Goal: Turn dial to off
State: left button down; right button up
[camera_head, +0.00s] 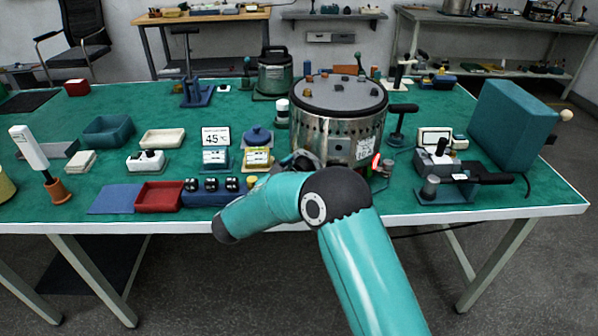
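My teal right arm reaches up from the bottom and bends left over the table's front edge. The dark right gripper (303,161) shows small beyond the forearm, close to the front of a perforated metal drum (337,127). Its fingers are partly hidden and too small to read as open or shut. I cannot tell whether it touches anything. A lit red light (376,160) glows at the drum's lower right. No dial on the drum can be made out clearly; my arm covers part of its lower front. My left gripper is not in view.
A blue strip with several black knobs (210,185) stands left of the arm, beside a red tray (159,196). A grey device (445,180) and large teal box (512,125) are at right. Green tabletop is clear at front right.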

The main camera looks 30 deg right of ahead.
jog(key=c, duration=1)
jog(key=shift+r+n+p, duration=0.15)
jog(key=shift+n+p, duration=0.85)
jog(key=shift+p, duration=0.2)
jog(key=n+p, duration=0.5)
jog(key=n, duration=0.1)
jog(key=shift+n, duration=0.4)
jog(key=shift+n+p, duration=0.85)
jog(key=shift+n, duration=0.45)
